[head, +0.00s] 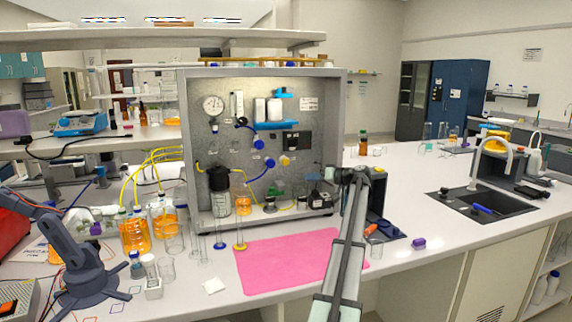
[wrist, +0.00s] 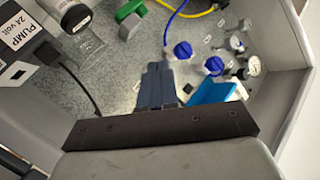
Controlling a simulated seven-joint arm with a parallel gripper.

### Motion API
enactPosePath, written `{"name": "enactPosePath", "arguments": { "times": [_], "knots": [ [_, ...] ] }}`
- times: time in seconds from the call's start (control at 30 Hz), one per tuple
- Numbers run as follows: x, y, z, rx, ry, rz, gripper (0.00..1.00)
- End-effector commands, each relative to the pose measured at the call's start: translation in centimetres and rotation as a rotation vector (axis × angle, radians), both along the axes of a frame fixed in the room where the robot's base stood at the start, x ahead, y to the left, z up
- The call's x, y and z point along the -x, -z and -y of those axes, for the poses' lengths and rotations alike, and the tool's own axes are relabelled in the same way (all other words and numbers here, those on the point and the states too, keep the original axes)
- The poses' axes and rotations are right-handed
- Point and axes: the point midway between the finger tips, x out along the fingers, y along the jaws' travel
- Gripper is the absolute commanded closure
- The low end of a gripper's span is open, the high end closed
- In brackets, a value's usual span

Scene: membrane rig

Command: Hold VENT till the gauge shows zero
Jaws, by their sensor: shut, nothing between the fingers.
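A round white gauge (head: 213,104) is on the upper left of the grey rig panel (head: 222,140); its needle is too small to read. It cannot be told which control is VENT. Blue knobs (head: 258,144) sit on the panel; two blue knobs (wrist: 182,50) show beyond my fingers in the wrist view. A green-and-white part (wrist: 130,18) lies ahead and left there, its label not readable. My gripper (wrist: 156,70) is shut and empty, pointing toward the panel; no contact shows. In the head view my gripper (head: 329,173) is at the rig's lower right.
A pump (wrist: 20,35) labelled "24 volt" is left in the wrist view. A blue shelf (wrist: 212,98) juts out close right of my fingers. Orange-filled bottles (head: 135,234) and cylinders stand front left. A pink mat (head: 285,262) lies clear before the rig.

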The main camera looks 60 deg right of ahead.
Motion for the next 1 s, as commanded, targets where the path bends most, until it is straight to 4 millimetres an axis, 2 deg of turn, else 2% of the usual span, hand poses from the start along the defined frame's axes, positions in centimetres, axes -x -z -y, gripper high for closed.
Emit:
{"name": "enactPosePath", "arguments": {
  "times": [0.03,0.1,0.3,0.77,1.0],
  "knots": [
    [-1.5,-0.4,-0.1,-0.01,-0.016,0.015,1.0],
    [-3.0,-0.9,-0.4,-0.025,-0.031,0.036,1.0],
    [-5.3,-1.7,-0.9,-0.049,-0.058,0.067,1.0],
    [-5.6,-1.8,-1.0,-0.053,-0.062,0.071,1.0],
    [-6.2,-1.8,-0.4,-0.053,-0.062,0.071,1.0]
  ]
}}
